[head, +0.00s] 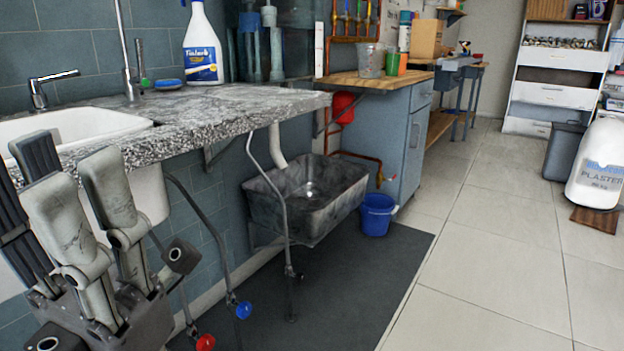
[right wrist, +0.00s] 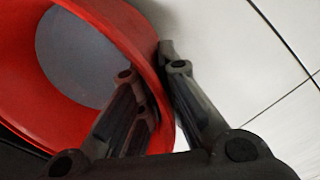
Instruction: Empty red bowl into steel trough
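The steel trough (head: 305,200) hangs low against the tiled wall under the stone counter, with a white drain pipe coming down above it. It looks empty apart from a drain. The red bowl (right wrist: 22,98) shows only in the right wrist view, where it fills the upper left. A flat grey-blue disc (right wrist: 80,55) shows inside it; I cannot tell whether it is liquid or the bowl's bottom. My right gripper (right wrist: 152,72) is shut on the bowl's rim, one finger inside and one outside. My left gripper (head: 72,175) is empty, fingers up and apart, at the lower left.
The stone counter (head: 215,112) with a white sink (head: 75,130) juts out above the trough. A dark mat (head: 350,275) and open tiled floor (head: 480,250) lie in front.

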